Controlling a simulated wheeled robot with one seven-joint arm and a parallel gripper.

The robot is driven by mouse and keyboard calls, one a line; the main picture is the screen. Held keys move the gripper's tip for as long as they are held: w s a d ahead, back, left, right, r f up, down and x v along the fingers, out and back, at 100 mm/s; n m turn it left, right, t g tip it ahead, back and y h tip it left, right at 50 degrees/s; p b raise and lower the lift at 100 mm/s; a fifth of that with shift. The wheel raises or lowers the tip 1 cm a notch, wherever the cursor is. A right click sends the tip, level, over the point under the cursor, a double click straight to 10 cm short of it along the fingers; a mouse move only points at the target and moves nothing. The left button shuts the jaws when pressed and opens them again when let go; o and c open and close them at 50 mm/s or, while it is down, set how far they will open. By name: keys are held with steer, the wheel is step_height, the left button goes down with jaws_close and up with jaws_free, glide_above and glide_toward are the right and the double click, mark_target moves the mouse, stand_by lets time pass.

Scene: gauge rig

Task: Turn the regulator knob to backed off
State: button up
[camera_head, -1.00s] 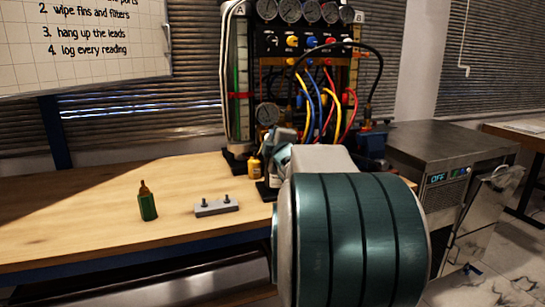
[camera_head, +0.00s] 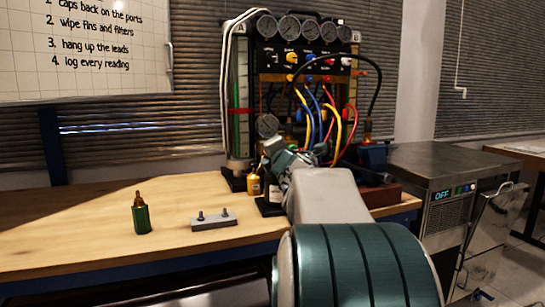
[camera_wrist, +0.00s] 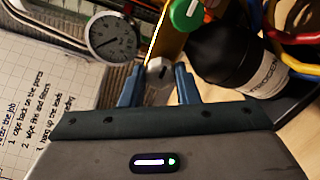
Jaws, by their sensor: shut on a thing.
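The regulator knob (camera_wrist: 160,72) is small and pale grey with a dark mark on its face. In the wrist view it sits between the blue fingers of my gripper (camera_wrist: 158,79), which is shut on it. A round gauge (camera_wrist: 113,38) is beside it to the upper left. In the head view, my gripper reaches to the rig's lower left, just below that small gauge (camera_head: 267,125). The knob and fingertips are too small and covered to make out there. I cannot read the knob's setting.
A black bottle (camera_wrist: 222,52) and a green-topped part (camera_wrist: 186,14) stand close to my fingers. Coloured hoses (camera_head: 322,112) hang to the right on the rig. The bench's left is clear.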

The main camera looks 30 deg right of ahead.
stand_by(0.4)
steer(key=o, duration=1)
steer(key=p+v, duration=0.2)
steer(key=v, duration=1.2)
steer(key=shift+w, duration=0.1)
